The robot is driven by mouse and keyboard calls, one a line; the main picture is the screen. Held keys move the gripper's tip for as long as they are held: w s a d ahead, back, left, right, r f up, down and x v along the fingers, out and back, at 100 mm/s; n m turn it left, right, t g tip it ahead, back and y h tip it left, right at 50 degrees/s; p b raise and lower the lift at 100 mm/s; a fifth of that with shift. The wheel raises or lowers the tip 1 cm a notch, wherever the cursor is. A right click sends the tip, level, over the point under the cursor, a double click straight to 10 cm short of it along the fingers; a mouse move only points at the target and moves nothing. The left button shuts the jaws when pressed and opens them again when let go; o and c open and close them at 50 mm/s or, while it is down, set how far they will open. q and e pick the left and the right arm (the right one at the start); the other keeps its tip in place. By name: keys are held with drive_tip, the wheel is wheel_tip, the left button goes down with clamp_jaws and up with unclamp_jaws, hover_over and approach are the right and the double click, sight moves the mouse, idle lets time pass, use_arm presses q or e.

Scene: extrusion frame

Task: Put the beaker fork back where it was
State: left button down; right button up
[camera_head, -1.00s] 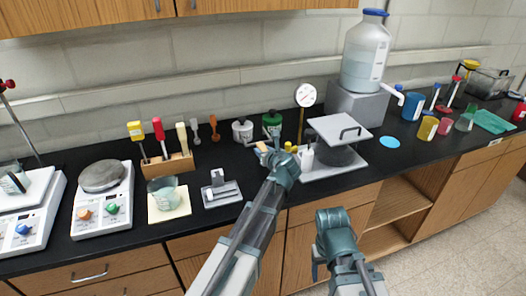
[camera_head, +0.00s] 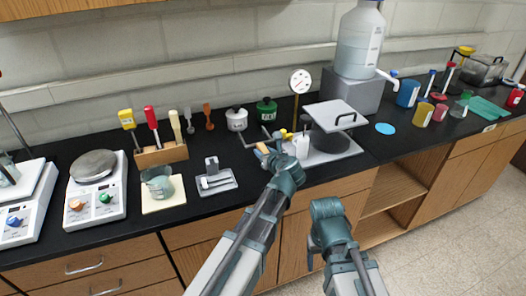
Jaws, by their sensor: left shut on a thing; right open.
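My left gripper (camera_head: 270,154) is shut on the beaker fork (camera_head: 261,148), above the black counter in front of the hot plate area. A tan piece of the fork shows at the fingertips, with thin grey prongs beyond it; the rest is hidden by the gripper. My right gripper (camera_head: 326,212) is open and empty, lower and in front of the counter's edge; its fingertips are hard to make out.
A wooden rack (camera_head: 162,154) with coloured-handled tools, a beaker (camera_head: 160,186) and a small grey stand (camera_head: 215,180) are to the left. White pot (camera_head: 237,119) stands behind.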

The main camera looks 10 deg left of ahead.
sight(264, 172)
use_arm(q)
drive_tip(key=shift+f+b, duration=2.7)
drive_tip(key=shift+f, duration=0.3)
use_arm(e)
drive_tip(key=shift+f, duration=3)
use_arm(q)
drive_tip(key=shift+f+b, duration=0.6)
use_arm(e)
drive_tip(key=shift+f, duration=0.6)
use_arm(q)
drive_tip(key=shift+c, duration=2.2)
unclamp_jaws()
use_arm(e)
drive_tip(key=shift+r, duration=0.1)
